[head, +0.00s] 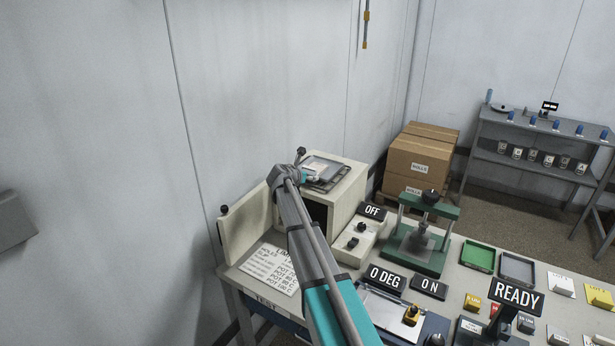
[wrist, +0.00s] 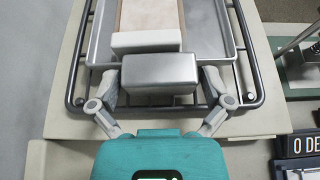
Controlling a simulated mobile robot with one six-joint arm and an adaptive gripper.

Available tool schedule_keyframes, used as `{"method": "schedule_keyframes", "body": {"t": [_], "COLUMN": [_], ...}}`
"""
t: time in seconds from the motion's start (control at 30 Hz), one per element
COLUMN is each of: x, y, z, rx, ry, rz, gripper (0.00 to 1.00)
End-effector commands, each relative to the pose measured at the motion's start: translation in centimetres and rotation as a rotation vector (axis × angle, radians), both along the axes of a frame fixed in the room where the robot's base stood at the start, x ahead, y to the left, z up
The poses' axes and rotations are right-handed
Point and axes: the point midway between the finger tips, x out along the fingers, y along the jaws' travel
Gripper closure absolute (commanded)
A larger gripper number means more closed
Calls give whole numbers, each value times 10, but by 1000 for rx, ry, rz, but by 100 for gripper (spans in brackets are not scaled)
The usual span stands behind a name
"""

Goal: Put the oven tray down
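The oven tray (head: 324,166) is a shallow grey metal tray on top of the cream oven (head: 346,190). In the wrist view the tray (wrist: 208,30) lies within a dark tubular rack (wrist: 255,70), carrying a brown sheet (wrist: 150,14) with a pale strip at its near end. My gripper (wrist: 158,82) has one finger on each side of the tray's grey block-shaped handle (wrist: 158,72), seemingly closed against it. In the head view my gripper (head: 310,176) is small and partly hidden by my arm. I cannot tell whether the tray touches the rack.
The oven door (head: 246,222) stands open at the left. A control box (head: 356,240) with an OFF sign and a green press (head: 420,245) stand right of the oven. Cardboard boxes (head: 418,165) are behind. The bench's right side is crowded.

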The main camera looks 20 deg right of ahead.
Motion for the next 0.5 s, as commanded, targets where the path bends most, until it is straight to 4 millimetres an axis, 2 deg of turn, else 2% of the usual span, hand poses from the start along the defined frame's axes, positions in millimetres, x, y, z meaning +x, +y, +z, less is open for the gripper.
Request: {"method": "schedule_keyframes", "body": {"t": [0.4,0.5], "x": [0,-6], "y": [0,6], "z": [4,7], "rx": [0,0], "ry": [0,0], "rz": [0,0], "gripper": [0,0]}}
